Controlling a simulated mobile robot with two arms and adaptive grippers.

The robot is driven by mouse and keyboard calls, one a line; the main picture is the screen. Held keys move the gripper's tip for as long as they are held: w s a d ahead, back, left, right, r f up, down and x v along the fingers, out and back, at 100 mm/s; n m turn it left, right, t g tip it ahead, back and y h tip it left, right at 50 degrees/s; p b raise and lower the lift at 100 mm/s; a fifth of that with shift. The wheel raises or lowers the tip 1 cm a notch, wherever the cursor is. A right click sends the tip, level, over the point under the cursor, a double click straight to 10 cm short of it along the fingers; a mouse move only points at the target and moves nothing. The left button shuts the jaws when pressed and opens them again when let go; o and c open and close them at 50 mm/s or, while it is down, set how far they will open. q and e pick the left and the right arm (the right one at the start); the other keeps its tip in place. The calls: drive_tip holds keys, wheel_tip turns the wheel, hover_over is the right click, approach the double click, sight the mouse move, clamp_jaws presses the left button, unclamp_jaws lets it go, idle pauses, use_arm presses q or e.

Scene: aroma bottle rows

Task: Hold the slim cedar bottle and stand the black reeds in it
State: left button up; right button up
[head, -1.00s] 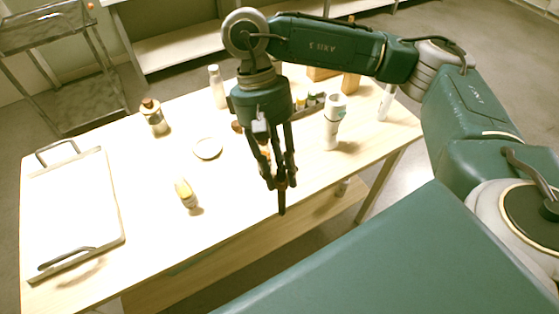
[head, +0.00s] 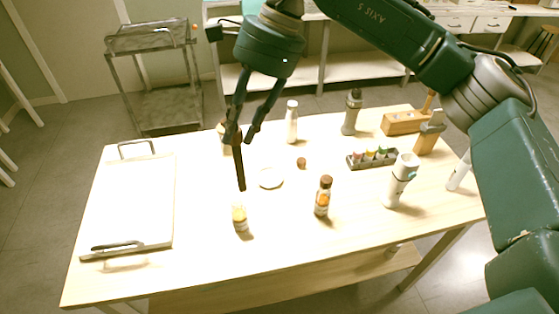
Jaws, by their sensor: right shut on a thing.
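My right gripper (head: 239,138) is shut on the black reeds (head: 240,172), a dark, narrow bundle pointing down. It holds them above the table, their lower end just over a small bottle with a yellowish label (head: 240,218). In this picture the reed tips appear above the bottle's mouth, not in it. An amber bottle with a brown cap and orange label (head: 323,198) stands to the right. A taller white bottle (head: 291,124) stands behind. I cannot read the labels to tell which is cedar. Another bottle is partly hidden behind the gripper. My left gripper is out of view.
The pale table (head: 290,255) has free room at the front. A white saucer (head: 271,180) and a brown stopper (head: 301,162) lie mid-table. A tray (head: 130,205) is at left. A vial rack (head: 373,159), a white device (head: 400,182) and wooden blocks (head: 403,122) are at right.

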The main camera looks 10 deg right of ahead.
drive_tip(key=shift+w+a+f+m+t, duration=0.4)
drive_tip(key=shift+w+a+f+m, duration=0.25)
drive_tip(key=shift+a+f+m, duration=0.25)
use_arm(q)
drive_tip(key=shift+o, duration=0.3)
use_arm(e)
drive_tip(key=shift+a+r, duration=0.1)
